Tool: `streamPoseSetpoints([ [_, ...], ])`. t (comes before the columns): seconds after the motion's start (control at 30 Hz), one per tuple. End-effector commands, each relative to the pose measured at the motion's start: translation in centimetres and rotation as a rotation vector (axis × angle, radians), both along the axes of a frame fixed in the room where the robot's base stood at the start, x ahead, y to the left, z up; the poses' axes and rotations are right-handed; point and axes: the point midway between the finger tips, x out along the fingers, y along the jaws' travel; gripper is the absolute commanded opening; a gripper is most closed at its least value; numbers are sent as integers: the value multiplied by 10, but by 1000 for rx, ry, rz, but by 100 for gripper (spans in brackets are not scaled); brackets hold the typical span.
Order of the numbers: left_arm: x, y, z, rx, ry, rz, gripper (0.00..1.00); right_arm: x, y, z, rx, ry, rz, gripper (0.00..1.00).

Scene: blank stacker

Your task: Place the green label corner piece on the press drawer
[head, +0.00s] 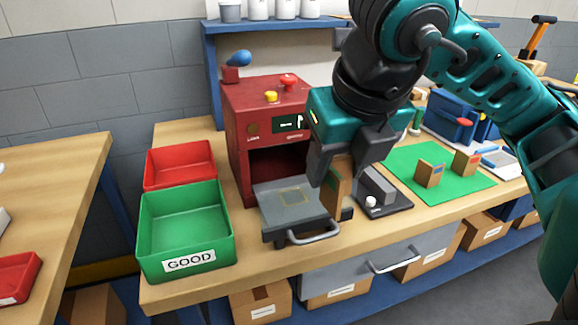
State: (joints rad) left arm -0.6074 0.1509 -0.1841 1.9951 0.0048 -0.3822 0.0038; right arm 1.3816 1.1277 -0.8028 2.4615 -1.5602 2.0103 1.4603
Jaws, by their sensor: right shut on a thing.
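The red press (262,115) stands on the bench with its grey drawer (270,215) pulled out at the front. The drawer's top is bare and carries a faint yellowish square outline. My right gripper (338,186) is shut on a wooden corner piece (343,181) with a green side, just right of the drawer and above the bench. The gripper's fingers hide part of the piece. Two more wooden corner pieces stand on the green mat (405,158): one (430,173) with a blue label and one (466,162) with a red label. My left gripper is not in view.
A green bin (187,256) marked GOOD and a red bin (180,165) stand left of the press. A small grey device (376,188) with a white knob sits between drawer and mat. A blue toolbox (452,120) stands behind the mat.

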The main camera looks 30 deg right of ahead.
Motion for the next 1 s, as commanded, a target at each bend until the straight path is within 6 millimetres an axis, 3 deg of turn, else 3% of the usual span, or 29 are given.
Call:
streamPoseSetpoints([
  [0.2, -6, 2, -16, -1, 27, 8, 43, 58, -13, -2, 4, 4, -3, 19],
  [0.7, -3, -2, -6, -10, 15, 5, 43, 167, -40, 1, 1, 2, -1, 19],
  [0.8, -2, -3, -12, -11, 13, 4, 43, 164, -40, -28, -2, 6, 1, 19],
  [1.0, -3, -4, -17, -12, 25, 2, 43, 164, -40, -60, -2, 3, 1, 19],
])
